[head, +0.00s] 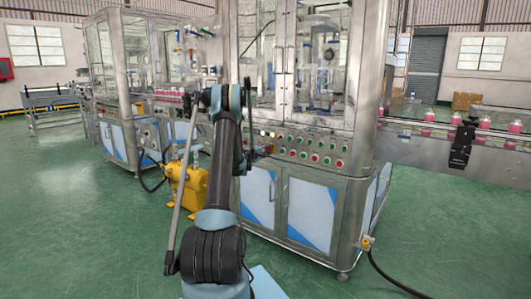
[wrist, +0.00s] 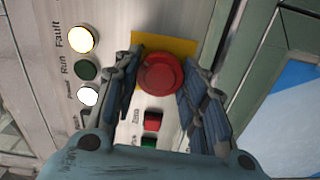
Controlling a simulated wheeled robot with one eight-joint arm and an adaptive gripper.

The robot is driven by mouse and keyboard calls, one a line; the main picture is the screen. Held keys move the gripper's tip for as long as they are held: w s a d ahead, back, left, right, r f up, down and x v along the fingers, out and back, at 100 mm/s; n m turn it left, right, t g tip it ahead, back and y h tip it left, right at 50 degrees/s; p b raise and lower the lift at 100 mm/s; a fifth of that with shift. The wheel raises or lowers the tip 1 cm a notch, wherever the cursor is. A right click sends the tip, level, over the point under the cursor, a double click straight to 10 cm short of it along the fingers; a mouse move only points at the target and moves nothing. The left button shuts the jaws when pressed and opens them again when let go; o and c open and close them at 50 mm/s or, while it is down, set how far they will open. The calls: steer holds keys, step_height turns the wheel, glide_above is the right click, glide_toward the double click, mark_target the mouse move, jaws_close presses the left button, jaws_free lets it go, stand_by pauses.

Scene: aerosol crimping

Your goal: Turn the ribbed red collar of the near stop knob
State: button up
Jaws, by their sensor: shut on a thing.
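The near stop knob (wrist: 161,74) is a round red mushroom shape on a yellow backing plate (wrist: 183,46), seen almost face-on in the wrist view. My gripper (wrist: 162,78) is shut on the knob, with one dark ribbed finger on its left side and one on its right. The ribs of the collar are too small to make out, and the fingers hide part of its sides. In the head view my arm reaches toward the panel on the metal machine cabinet (head: 310,205); the knob is hidden there.
Beside the knob in the wrist view are a lit Fault lamp (wrist: 81,39), a dark green Run lamp (wrist: 86,70) and a white lamp (wrist: 88,96). A red button (wrist: 152,121) and green button (wrist: 149,141) sit below. A yellow unit (head: 188,187) stands on the floor.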

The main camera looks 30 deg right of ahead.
steer(key=shift+f, duration=0.1)
stand_by(0.3)
steer(key=o, duration=1.1)
steer(key=shift+c, duration=0.2)
steer(key=v, duration=1.2)
